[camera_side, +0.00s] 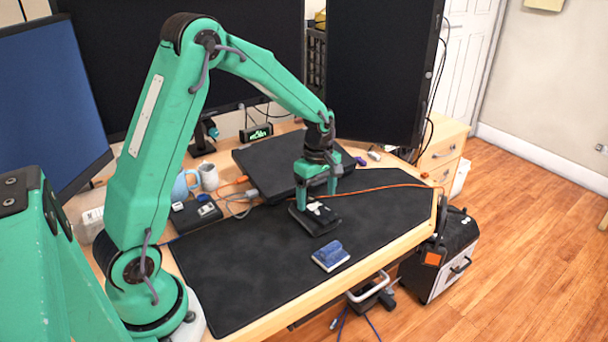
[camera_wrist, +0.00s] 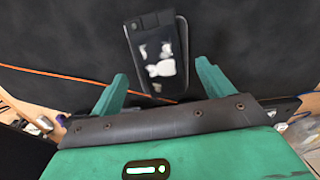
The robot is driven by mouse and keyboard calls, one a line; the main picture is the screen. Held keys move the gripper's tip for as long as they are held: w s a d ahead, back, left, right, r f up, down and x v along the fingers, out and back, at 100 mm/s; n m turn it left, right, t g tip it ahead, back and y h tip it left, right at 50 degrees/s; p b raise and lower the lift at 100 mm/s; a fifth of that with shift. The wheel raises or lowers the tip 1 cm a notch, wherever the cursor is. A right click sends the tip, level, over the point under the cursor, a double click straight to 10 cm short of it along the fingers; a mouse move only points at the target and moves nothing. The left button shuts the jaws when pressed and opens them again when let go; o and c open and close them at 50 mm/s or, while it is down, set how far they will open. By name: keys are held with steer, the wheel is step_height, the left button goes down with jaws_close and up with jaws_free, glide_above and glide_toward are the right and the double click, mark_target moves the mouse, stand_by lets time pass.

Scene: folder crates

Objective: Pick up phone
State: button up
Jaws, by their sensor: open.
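The phone (camera_wrist: 155,52) is a dark slab with white marks on its face. In the wrist view it lies on the black desk mat, ahead of my gripper (camera_wrist: 160,78), with its near end between the two green fingers. In the side view the phone (camera_side: 322,222) lies flat on the mat under my gripper (camera_side: 318,198). My gripper is open and points down at it. From the side view I cannot tell whether a finger touches it. Part of the phone is hidden behind the fingers there.
A blue wallet-like item (camera_side: 331,256) lies on the mat nearer the front edge. A closed black laptop (camera_side: 275,166) sits behind. An orange cable (camera_side: 375,188) crosses the mat. Mugs (camera_side: 209,176) and a dark box (camera_side: 196,216) stand at left. The mat's front left is clear.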

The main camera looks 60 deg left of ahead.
mark_target(316, 208)
steer(key=shift+f, duration=1.55)
steer(key=shift+c, duration=0.2)
steer(key=c, duration=1.1)
steer(key=shift+r, duration=0.15)
steer(key=shift+r, duration=0.45)
step_height(316, 208, up, 3)
steer(key=shift+r, duration=0.15)
steer(key=s+d+r, duration=0.1)
steer(key=d+r, duration=0.1)
steer(key=d, duration=0.1)
steer(key=s+d+r, duration=0.1)
steer(key=d+r, duration=0.1)
steer(key=d, duration=0.2)
steer(key=s+d+r, duration=0.2)
steer(key=d, duration=0.2)
steer(key=shift+r, duration=0.3)
